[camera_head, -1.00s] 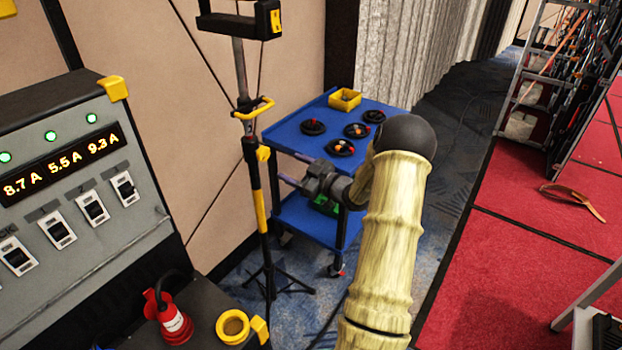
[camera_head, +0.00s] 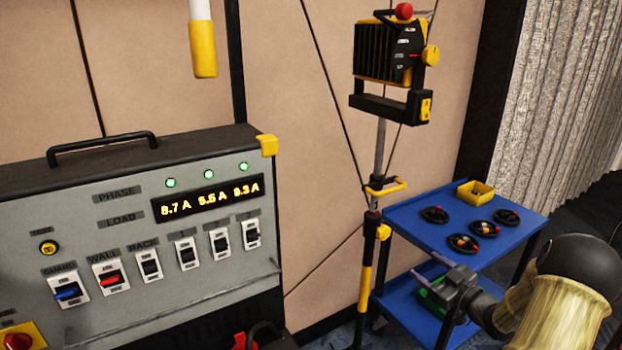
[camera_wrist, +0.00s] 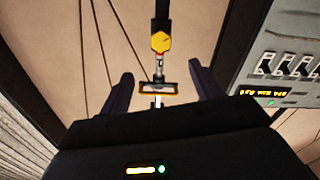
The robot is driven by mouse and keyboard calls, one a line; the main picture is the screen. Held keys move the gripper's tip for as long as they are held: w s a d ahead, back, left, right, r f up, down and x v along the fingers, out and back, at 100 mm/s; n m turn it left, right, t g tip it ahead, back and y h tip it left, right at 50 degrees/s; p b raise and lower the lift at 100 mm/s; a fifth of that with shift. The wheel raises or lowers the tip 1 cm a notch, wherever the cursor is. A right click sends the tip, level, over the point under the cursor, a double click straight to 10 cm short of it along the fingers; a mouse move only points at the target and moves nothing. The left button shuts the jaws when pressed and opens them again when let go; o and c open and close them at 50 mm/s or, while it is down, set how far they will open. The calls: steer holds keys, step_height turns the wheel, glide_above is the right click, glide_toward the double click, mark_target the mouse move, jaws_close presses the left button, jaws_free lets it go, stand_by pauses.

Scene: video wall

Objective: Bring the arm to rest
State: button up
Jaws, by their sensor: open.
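My arm (camera_head: 545,310) enters the head view at the lower right, pale and ribbed with a dark rounded joint. My gripper (camera_head: 428,268) is at its end, in front of the blue cart, with its fingers pointing left toward the stand's pole. In the wrist view, the two dark fingers of my gripper (camera_wrist: 164,84) stand wide apart with nothing between them touching either one. The stand's pole and a yellow part show beyond the gap. The rest of my arm is out of the picture.
A blue two-shelf cart (camera_head: 400,222) holds several black coils and a yellow bin (camera_head: 475,193). A stand (camera_head: 366,270) carries a black and yellow lamp-like unit (camera_head: 388,52). A grey switch panel (camera_head: 120,220) fills the left. A beige wall is behind.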

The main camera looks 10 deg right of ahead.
steer(key=w+a+r+m+g+h+p, duration=0.1)
steer(key=a+r+m+g+h+p, duration=0.15)
steer(key=a, duration=0.35)
steer(key=a+r+m+g+h+p, duration=0.1)
steer(key=a+g+h, duration=0.3)
steer(key=a, duration=0.2)
steer(key=s+a+r+m+g+p, duration=0.1)
steer(key=s+a+m+g, duration=0.1)
steer(key=s+a+g, duration=0.2)
steer(key=s+a+r+m+g+p, duration=0.1)
steer(key=s+a+g, duration=0.3)
steer(key=s+a, duration=0.7)
steer(key=s+r+p, duration=0.1)
steer(key=s, duration=0.5)
steer(key=shift+s+a+m, duration=0.15)
steer(key=shift+s+m, duration=0.15)
steer(key=shift+m, duration=0.05)
